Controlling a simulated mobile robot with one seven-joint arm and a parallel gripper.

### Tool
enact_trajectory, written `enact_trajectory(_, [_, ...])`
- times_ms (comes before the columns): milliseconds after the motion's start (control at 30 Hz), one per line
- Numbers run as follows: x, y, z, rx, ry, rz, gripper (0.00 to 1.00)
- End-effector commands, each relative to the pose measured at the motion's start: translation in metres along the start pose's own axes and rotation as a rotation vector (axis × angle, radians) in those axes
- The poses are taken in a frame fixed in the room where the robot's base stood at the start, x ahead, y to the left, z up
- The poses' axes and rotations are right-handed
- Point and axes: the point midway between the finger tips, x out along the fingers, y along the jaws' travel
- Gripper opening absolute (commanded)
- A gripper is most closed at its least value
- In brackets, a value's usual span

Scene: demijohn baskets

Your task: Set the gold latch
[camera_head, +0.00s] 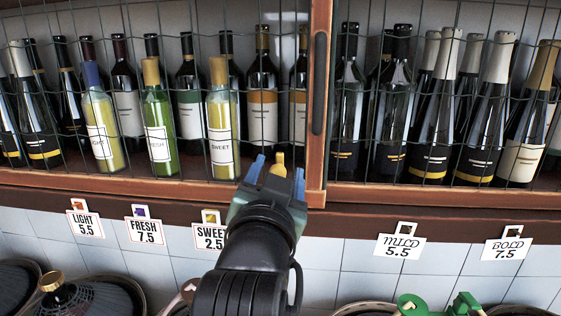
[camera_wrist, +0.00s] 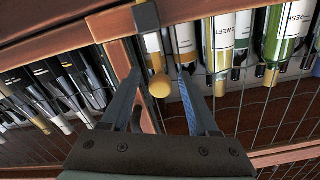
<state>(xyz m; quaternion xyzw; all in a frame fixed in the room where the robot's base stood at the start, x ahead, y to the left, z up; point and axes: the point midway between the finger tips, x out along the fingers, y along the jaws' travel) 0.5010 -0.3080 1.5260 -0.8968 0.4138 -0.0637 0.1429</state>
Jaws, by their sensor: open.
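The gold latch (camera_head: 279,159) shows as a small rounded gold piece low on the wire-mesh front of the left cabinet section. In the wrist view the gold latch (camera_wrist: 160,86) is a round knob end seen between my fingers. My gripper (camera_head: 278,174) is open in front of the lower cabinet rail, with one fingertip on each side of the latch. In the wrist view my gripper (camera_wrist: 160,72) shows gaps between both fingers and the knob. I cannot tell how deep the fingers reach around it. The latch's mounting is partly hidden.
A wooden upright (camera_head: 316,120) with a dark handle (camera_head: 319,82) stands just right of my gripper. Wire mesh covers the shelves of bottles, including the SWEET bottle (camera_head: 221,120). Price tags such as SWEET 2.5 (camera_head: 211,236) hang below. A green object (camera_head: 440,306) is at bottom right.

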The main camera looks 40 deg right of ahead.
Motion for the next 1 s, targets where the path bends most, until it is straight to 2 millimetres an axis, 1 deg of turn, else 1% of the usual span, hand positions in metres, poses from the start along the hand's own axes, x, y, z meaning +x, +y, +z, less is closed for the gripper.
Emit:
enact_trajectory(267, [-0.0006, 0.0000, -0.0001, 0.000, 0.000, 0.000, 0.61])
enact_trajectory(300, [-0.0006, -0.0001, -0.0001, 0.000, 0.000, 0.000, 0.57])
enact_trajectory(367, [-0.0006, 0.0000, -0.0001, 0.000, 0.000, 0.000, 0.47])
enact_trajectory(400, [-0.0005, 0.0000, -0.0001, 0.000, 0.000, 0.000, 0.39])
enact_trajectory(467, [-0.0005, 0.0000, -0.0001, 0.000, 0.000, 0.000, 0.28])
enact_trajectory(600, [-0.0004, 0.0000, 0.0000, 0.000, 0.000, 0.000, 0.03])
enact_trajectory(633, [-0.0004, 0.0001, 0.0000, 0.000, 0.000, 0.000, 0.00])
enact_trajectory(1000, [-0.0003, 0.0002, -0.0001, 0.000, 0.000, 0.001, 0.00])
